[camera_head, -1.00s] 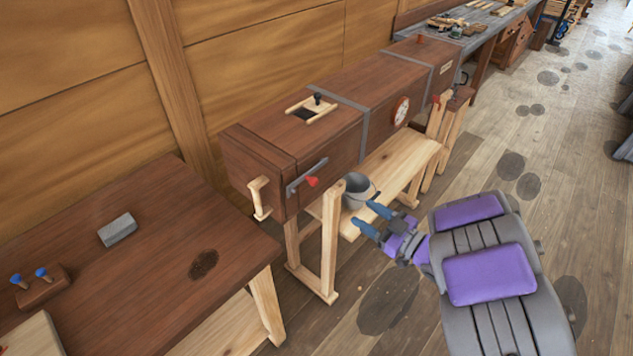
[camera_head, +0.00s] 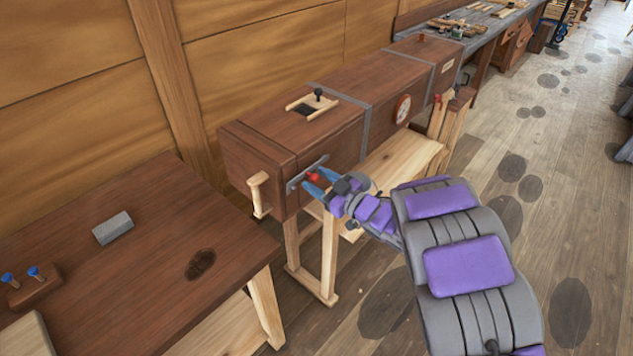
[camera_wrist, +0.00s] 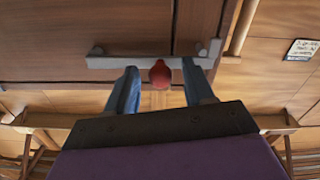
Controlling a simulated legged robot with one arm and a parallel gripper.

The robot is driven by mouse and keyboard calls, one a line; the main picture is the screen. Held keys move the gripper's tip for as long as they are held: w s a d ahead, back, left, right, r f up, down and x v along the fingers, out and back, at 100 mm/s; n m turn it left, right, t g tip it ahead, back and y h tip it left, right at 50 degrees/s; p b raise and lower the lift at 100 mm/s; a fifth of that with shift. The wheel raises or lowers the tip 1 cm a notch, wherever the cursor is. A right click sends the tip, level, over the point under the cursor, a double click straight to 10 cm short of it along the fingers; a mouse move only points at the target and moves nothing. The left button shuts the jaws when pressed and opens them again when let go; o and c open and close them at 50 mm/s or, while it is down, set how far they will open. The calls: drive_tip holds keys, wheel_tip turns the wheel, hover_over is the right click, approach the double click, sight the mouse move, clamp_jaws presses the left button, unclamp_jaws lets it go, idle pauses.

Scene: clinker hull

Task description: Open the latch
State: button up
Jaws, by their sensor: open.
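In the wrist view the fingers (camera_wrist: 158,92) are apart from the knob, with a gap on both sides.
A wooden handle (camera_head: 259,194) stands out from the box's end. A wooden sliding frame with a black knob (camera_head: 318,93) and a round gauge (camera_head: 402,109) are on the box. A table (camera_head: 130,262) with a grey block (camera_head: 112,228) stands at left. The floor at right is clear.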

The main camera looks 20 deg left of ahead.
drive_tip(key=shift+w+a, duration=0.15)
drive_tip(key=shift+a, duration=0.3)
clamp_jaws()
idle(0.4)
